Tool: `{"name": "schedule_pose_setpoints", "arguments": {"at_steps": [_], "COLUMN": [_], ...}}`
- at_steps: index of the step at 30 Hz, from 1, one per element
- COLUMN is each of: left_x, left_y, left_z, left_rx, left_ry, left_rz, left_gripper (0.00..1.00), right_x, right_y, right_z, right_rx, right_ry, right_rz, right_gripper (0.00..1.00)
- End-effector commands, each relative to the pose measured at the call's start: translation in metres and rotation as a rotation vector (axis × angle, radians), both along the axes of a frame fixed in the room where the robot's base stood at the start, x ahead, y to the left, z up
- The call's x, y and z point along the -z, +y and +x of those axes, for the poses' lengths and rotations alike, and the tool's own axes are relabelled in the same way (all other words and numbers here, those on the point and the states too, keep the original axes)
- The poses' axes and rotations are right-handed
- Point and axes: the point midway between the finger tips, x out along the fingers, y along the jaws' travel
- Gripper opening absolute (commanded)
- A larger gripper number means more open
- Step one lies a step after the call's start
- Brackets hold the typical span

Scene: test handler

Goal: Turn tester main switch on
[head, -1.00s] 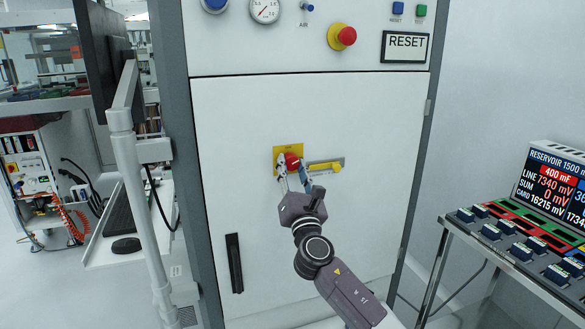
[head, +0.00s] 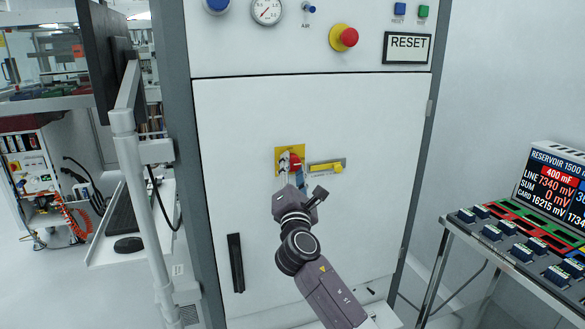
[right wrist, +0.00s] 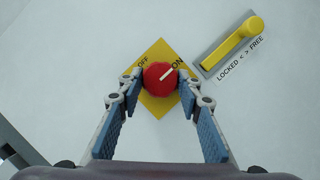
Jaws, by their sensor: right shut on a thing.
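The main switch is a red round knob (right wrist: 158,78) on a yellow plate (right wrist: 154,48) marked OFF and ON, on the white cabinet door. Its white pointer line aims up and right at the ON label in the right wrist view. In the head view the knob (head: 296,159) is partly hidden by the fingers, on its yellow plate (head: 284,150). My right gripper (head: 291,165) is shut on the knob, one finger on each side. My left gripper is not in view.
A yellow latch handle (head: 326,168), labelled LOCKED and FREE in the right wrist view, is just right of the switch. A red emergency button (head: 349,37) is above. A monitor arm (head: 130,150) stands at left, a trolley with a display (head: 550,190) at right.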

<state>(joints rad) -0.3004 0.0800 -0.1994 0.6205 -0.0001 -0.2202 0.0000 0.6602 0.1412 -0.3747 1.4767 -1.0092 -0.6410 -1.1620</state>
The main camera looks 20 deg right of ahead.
Motion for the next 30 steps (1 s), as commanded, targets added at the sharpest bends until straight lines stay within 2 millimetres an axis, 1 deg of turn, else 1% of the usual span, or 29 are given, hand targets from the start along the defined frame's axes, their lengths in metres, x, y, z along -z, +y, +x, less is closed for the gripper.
{"name": "schedule_pose_setpoints", "arguments": {"at_steps": [6,7,9,12,20,23,26,30], "left_x": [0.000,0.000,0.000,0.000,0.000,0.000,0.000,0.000], "left_y": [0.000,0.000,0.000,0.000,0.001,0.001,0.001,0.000], "left_z": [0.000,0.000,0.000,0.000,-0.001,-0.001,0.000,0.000], "left_rx": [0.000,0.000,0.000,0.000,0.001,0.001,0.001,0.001], "left_ry": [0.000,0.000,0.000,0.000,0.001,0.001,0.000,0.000], "left_rz": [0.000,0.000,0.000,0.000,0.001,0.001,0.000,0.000], "left_gripper": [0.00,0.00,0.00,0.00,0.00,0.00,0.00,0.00], "right_x": [0.000,0.000,0.000,0.000,0.000,0.002,0.005,0.012], "right_y": [0.000,0.000,0.000,0.000,0.000,0.001,0.004,0.010], "right_z": [0.000,0.000,0.000,0.000,0.000,-0.004,-0.014,-0.036], "right_rx": [0.000,0.000,-0.001,-0.001,0.000,-0.001,-0.001,-0.002], "right_ry": [0.000,0.000,-0.001,0.000,0.000,0.000,0.000,0.001], "right_rz": [0.004,0.004,0.003,0.002,0.001,0.000,0.000,0.001], "right_gripper": [0.08,0.34,0.41,0.50,0.50,0.50,0.50,0.50]}}
